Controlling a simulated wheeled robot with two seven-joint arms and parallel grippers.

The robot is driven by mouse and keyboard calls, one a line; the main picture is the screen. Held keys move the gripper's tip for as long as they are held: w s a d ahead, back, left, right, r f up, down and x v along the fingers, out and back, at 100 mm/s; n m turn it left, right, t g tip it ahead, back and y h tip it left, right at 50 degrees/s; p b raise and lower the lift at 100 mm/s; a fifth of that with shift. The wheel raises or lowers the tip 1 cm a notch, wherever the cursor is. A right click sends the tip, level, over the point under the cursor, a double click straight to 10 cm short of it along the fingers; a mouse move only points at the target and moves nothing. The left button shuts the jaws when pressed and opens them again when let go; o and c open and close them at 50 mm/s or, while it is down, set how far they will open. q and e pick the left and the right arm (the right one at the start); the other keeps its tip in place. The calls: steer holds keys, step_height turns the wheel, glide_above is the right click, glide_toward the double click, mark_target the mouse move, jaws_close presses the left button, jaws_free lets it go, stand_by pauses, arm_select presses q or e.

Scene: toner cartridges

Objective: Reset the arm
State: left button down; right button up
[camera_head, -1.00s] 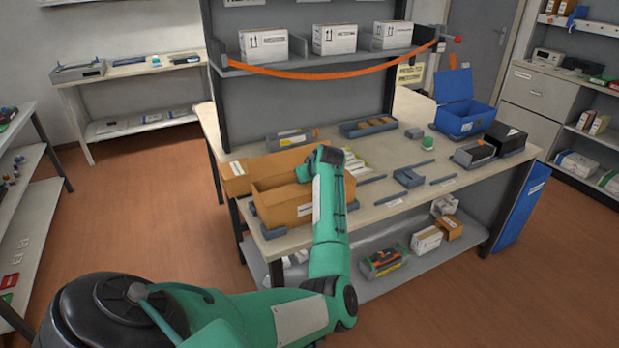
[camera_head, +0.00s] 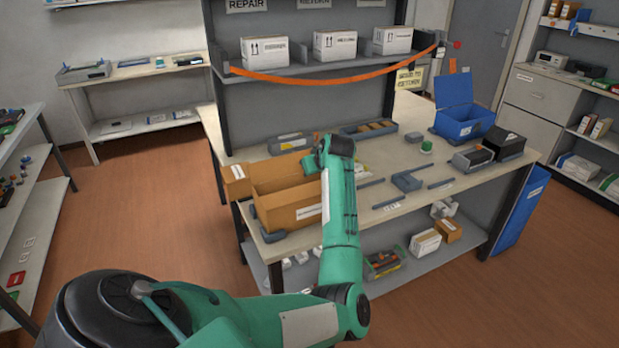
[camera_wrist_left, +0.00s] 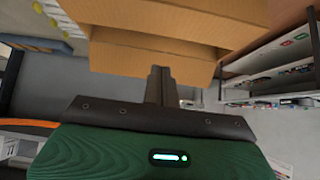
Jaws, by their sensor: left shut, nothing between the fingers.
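My left arm (camera_head: 340,215) comes in from the left of the head view and reaches up beside the open cardboard box (camera_head: 287,216) on the workbench. Its gripper is hidden behind the arm in the head view. In the left wrist view my left gripper (camera_wrist_left: 158,88) is shut and empty, its dark fingers together. Cardboard walls (camera_wrist_left: 170,25) fill the upper middle of that view, beyond the fingertips. I cannot tell whether they touch. My right gripper is in neither view.
The workbench (camera_head: 420,200) also holds grey trays, a black unit (camera_head: 503,142) and an open blue case (camera_head: 463,122). An orange strap (camera_head: 330,73) hangs across the upper shelf, which carries white boxes (camera_head: 335,45).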

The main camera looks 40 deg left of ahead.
arm_select(q)
steer(key=shift+b+v, duration=0.4)
steer(key=shift+v, duration=1.9)
